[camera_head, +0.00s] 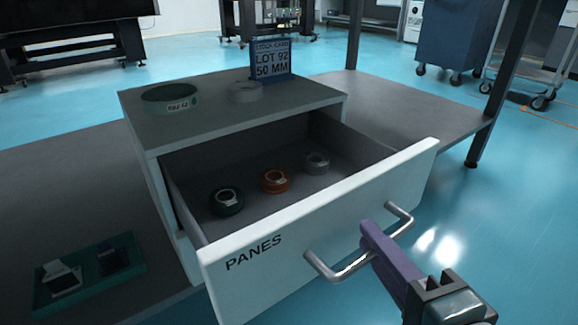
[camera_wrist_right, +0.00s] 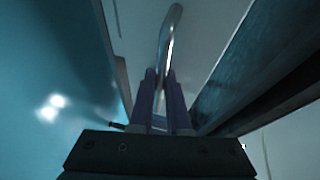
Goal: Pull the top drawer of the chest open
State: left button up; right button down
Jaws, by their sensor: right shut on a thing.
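The chest (camera_head: 150,134) stands on a dark table in the head view. Its top drawer (camera_head: 340,220), with a white front marked PANES, is pulled well out. Inside lie a black ring (camera_head: 226,201), an orange ring (camera_head: 275,181) and a grey ring (camera_head: 317,163). My right gripper (camera_head: 372,240) is at the silver bar handle (camera_head: 345,272). Its purple fingers are shut on the handle, which runs between them in the right wrist view (camera_wrist_right: 170,50). My left gripper is not in view.
A green tray (camera_head: 90,272) with small items lies at lower left. Blue floor (camera_head: 490,215) is clear at right.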

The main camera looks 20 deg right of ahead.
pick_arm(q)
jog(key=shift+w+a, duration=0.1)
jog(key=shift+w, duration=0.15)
pick_arm(e)
jog(key=s, duration=0.1)
jog(key=s+d, duration=0.1)
jog(key=s, duration=0.2)
jog(key=shift+s+d+r, duration=0.1)
jog(key=shift+s+d, duration=0.2)
jog(key=shift+d, duration=0.05)
jog(key=c, duration=0.9)
grip_release()
pick_arm(q)
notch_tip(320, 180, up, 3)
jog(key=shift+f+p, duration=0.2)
jog(key=shift+p, duration=1)
pick_arm(e)
jog(key=s, duration=0.3)
jog(key=s+r, duration=0.1)
jog(key=s, duration=0.5)
jog(key=shift+s+a+r, duration=0.25)
jog(key=shift+s+r, duration=0.05)
jog(key=shift+s, duration=0.05)
